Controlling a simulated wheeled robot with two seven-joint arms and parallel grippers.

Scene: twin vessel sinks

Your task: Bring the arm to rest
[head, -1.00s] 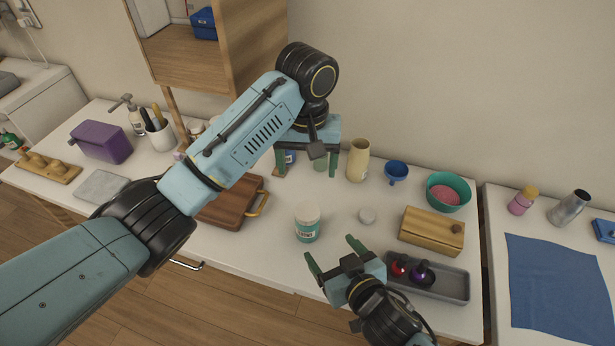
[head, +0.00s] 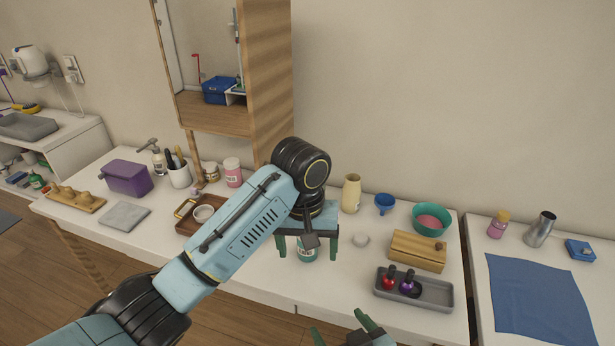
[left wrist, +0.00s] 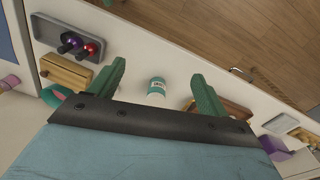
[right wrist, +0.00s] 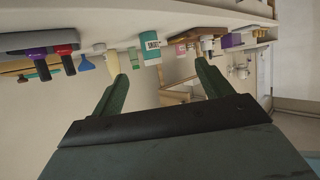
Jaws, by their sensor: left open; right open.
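My left gripper (head: 307,246) is open, with its fingers pointing down over the counter (head: 260,272). My right gripper (head: 343,330) is open at the bottom edge of the head view, mostly cut off. In the right wrist view its fingers (right wrist: 162,72) are apart with nothing between them close up.
A wooden board (head: 185,228) is partly behind my left arm. A wooden cabinet (head: 265,75) rises behind.

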